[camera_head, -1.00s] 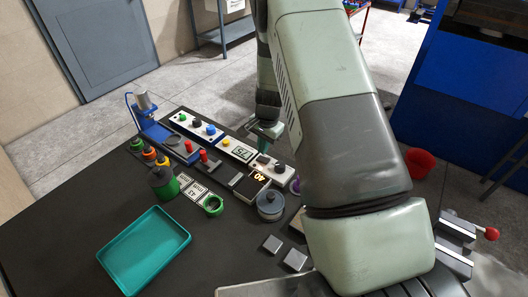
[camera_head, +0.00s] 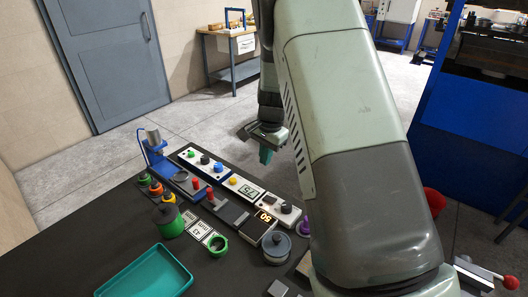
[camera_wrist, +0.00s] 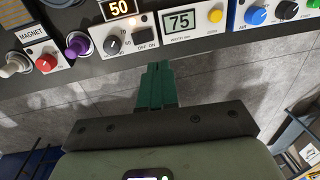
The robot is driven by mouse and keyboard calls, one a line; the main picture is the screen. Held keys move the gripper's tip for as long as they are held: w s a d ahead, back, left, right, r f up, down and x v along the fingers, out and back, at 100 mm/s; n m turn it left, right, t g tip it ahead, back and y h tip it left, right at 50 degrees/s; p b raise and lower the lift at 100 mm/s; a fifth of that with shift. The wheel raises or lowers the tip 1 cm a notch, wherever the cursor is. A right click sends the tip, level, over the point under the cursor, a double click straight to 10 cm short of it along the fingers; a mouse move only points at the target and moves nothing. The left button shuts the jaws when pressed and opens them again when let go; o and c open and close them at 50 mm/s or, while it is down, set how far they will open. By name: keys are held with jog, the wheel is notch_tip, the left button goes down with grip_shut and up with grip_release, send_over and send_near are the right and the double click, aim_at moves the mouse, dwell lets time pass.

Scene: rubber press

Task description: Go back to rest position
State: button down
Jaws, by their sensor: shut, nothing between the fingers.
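My gripper (camera_head: 265,153) is in the air past the far edge of the black bench, behind the row of control boxes, in the head view. In the wrist view its green fingers (camera_wrist: 157,88) are together with nothing between them. They point toward the control panel with the 75 display (camera_wrist: 181,23) and the dial box with the 50 display (camera_wrist: 118,8). No contact with the panels shows. My arm covers the right part of the head view and hides some of the bench.
The black bench (camera_head: 75,253) holds a teal tray (camera_head: 150,272), a dark green jar (camera_head: 168,221), a green ring (camera_head: 217,245), a round metal pot (camera_head: 277,247) and a blue stand (camera_head: 157,150). A blue machine (camera_head: 465,120) stands at right. Floor beyond the bench is open.

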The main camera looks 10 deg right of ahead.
jog(key=s+r+n+t, duration=0.1)
jog(key=s+r+n, duration=0.1)
jog(key=s+r, duration=0.6)
jog(key=s+r+n+t, duration=0.15)
jog(key=s+r, duration=0.25)
jog(key=r, duration=0.8)
jog(key=s+d+r+n+t, duration=0.1)
jog(key=s+r+n, duration=0.2)
jog(key=s, duration=0.7)
jog(key=s+d+r+n+t, duration=0.1)
jog(key=s+r+n, duration=0.2)
jog(key=s, duration=0.8)
jog(key=shift+s+d+r+h, duration=0.2)
jog(key=shift+d+r+h, duration=0.1)
jog(key=shift+h, duration=0.1)
jog(key=shift+r, duration=0.1)
